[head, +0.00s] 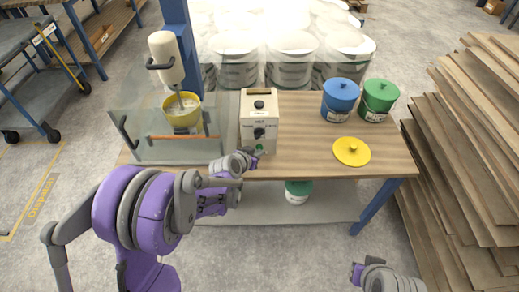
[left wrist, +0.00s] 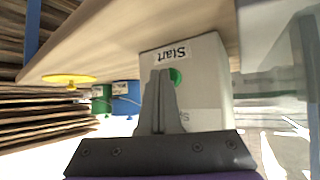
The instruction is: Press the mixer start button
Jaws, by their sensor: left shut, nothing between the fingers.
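The mixer (head: 166,58) has a cream head and a tool reaching into a yellow bowl (head: 182,118) behind a clear guard. Its cream control box (head: 247,108) stands on the table beside the guard, with dark knobs on its front. The green start button (head: 259,148) is low on the box front; in the left wrist view the button (left wrist: 177,77) shows beside an upside-down "Start" label. My left gripper (head: 250,153) is shut and empty, right in front of the button. Its fingertips (left wrist: 161,73) partly cover the button; I cannot tell whether they touch it. My right arm shows at lower right, its fingers unclear.
A blue lidded tub (head: 340,101), a green lidded tub (head: 378,101) and a yellow lid (head: 351,151) are on the table's right side. Wooden boards (head: 470,150) are stacked at right. White containers (head: 290,60) stand behind the table.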

